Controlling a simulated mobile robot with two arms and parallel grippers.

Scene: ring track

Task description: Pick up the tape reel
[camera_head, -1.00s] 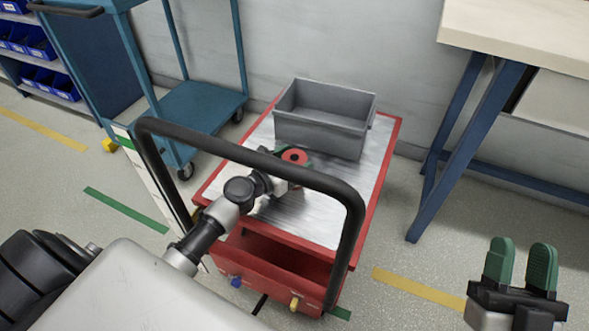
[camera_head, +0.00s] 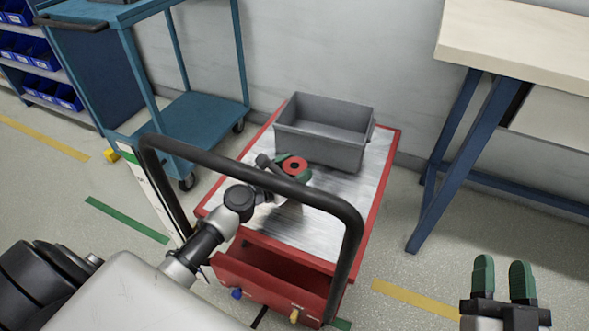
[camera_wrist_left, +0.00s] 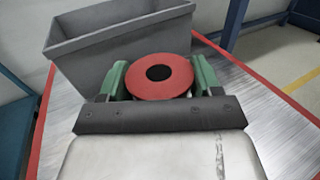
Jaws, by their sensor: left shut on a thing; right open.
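The tape reel (camera_head: 295,165) is a red disc with a dark centre hole. My left gripper (camera_head: 292,171) reaches it over the cart top, partly behind the cart's black handle. In the left wrist view the red tape reel (camera_wrist_left: 159,92) sits between the green fingers of my left gripper (camera_wrist_left: 158,80), which are shut on its sides. I cannot tell whether the reel touches the cart top. My right gripper (camera_head: 503,280) is open and empty at the lower right, away from the cart.
A grey bin (camera_head: 322,148) stands on the red cart (camera_head: 372,190) just behind the reel. The black handle (camera_head: 255,178) arches over the cart's near side, with an open red drawer (camera_head: 265,283) below. A blue trolley (camera_head: 200,110) stands left and a workbench (camera_head: 520,40) right.

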